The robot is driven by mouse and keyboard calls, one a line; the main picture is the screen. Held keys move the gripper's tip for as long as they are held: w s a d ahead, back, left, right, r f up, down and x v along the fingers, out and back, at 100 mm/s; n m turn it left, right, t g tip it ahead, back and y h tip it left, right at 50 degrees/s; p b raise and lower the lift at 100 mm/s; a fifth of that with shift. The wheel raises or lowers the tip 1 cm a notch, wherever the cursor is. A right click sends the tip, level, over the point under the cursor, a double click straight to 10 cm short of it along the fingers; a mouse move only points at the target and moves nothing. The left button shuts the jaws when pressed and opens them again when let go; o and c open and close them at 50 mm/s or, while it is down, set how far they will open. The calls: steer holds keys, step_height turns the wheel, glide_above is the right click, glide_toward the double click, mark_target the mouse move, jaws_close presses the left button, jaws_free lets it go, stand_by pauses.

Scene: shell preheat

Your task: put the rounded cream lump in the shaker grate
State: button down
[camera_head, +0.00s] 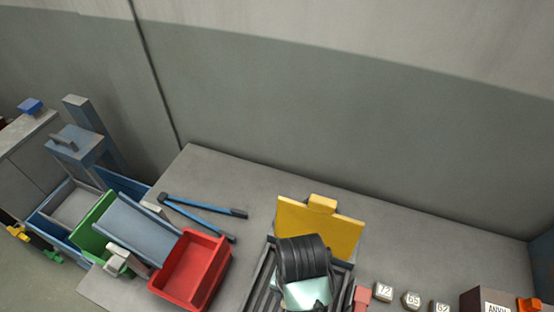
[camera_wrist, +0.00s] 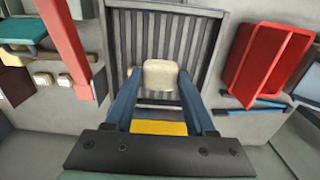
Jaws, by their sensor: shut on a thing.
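In the wrist view my gripper (camera_wrist: 160,76) is shut on the rounded cream lump (camera_wrist: 160,72), with one blue finger on each side of it. The lump appears over the shaker grate (camera_wrist: 213,30), a grey tray with parallel ribs. I cannot tell how high above the ribs it is. In the head view the grate (camera_head: 257,287) shows only in part, in front of an upright yellow panel (camera_head: 345,234). My dark arm covers its middle and hides the lump and my fingers there.
A red bin (camera_head: 172,282) stands left of the grate, with a blue two-handled tool (camera_head: 203,207) behind it. A red post (camera_wrist: 67,45) rises beside the grate. Several numbered pale blocks (camera_head: 411,299) sit to the right. The back of the bench is clear.

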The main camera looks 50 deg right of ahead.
steer(key=shift+w+f, duration=0.15)
steer(key=shift+f, duration=0.4)
step_height(320, 180, down, 5)
steer(key=shift+r+p, duration=0.1)
steer(key=shift+p, duration=0.35)
steer(key=shift+f, duration=2.2)
steer(key=shift+f, duration=0.15)
steer(key=shift+c, duration=1.2)
jaws_free()
